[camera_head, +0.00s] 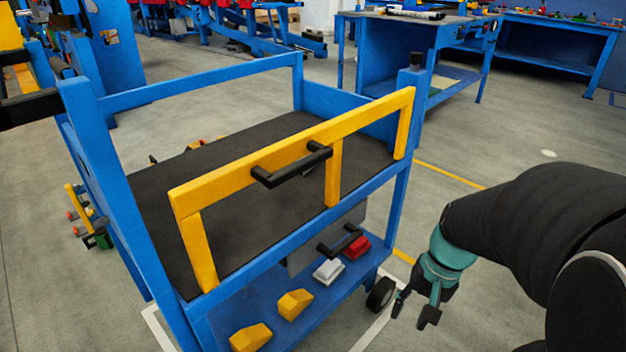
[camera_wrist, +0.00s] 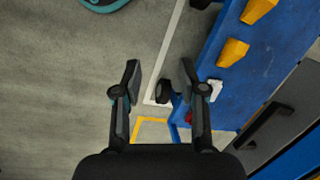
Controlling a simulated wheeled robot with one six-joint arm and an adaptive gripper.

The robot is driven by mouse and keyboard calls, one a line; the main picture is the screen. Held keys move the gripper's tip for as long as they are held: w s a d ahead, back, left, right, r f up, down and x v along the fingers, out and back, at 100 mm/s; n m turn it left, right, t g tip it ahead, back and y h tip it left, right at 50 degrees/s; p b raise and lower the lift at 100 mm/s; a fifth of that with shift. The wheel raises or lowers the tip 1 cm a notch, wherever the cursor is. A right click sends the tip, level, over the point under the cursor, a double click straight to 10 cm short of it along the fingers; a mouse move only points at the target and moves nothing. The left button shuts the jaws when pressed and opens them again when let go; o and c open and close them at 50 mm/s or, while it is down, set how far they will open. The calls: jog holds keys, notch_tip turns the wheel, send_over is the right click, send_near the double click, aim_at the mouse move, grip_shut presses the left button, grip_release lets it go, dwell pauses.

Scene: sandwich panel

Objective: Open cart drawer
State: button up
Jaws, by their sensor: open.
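The blue cart (camera_head: 140,235) stands left of my gripper (camera_head: 413,308). A grey drawer (camera_head: 299,259) with a black handle (camera_head: 340,241) hangs under its dark top shelf, toward the right end. The drawer appears closed, but its sides are hidden. In the wrist view, the grey drawer (camera_wrist: 284,127) and its black handle (camera_wrist: 265,125) are at the lower right. My gripper (camera_wrist: 160,75) is open and empty, pointing down beside the cart and apart from the handle.
A yellow frame (camera_head: 240,176) with another black handle (camera_head: 291,166) runs along the cart's top. The lower shelf holds yellow pieces (camera_head: 294,304), a white piece (camera_head: 327,271) and a red piece (camera_head: 356,247). A wheel (camera_head: 381,293) is near my gripper.

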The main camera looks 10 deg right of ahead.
notch_tip(320, 180, down, 6)
jog(key=w+m+y, duration=0.1)
jog(key=m+y, duration=0.1)
jog(key=y, duration=0.3)
jog(key=n+t+y, duration=0.2)
jog(key=t+y, duration=0.6)
jog(key=t, duration=0.1)
send_near(349, 245)
jog(key=x, duration=1.1)
jog(key=shift+d, duration=0.1)
grip_shut()
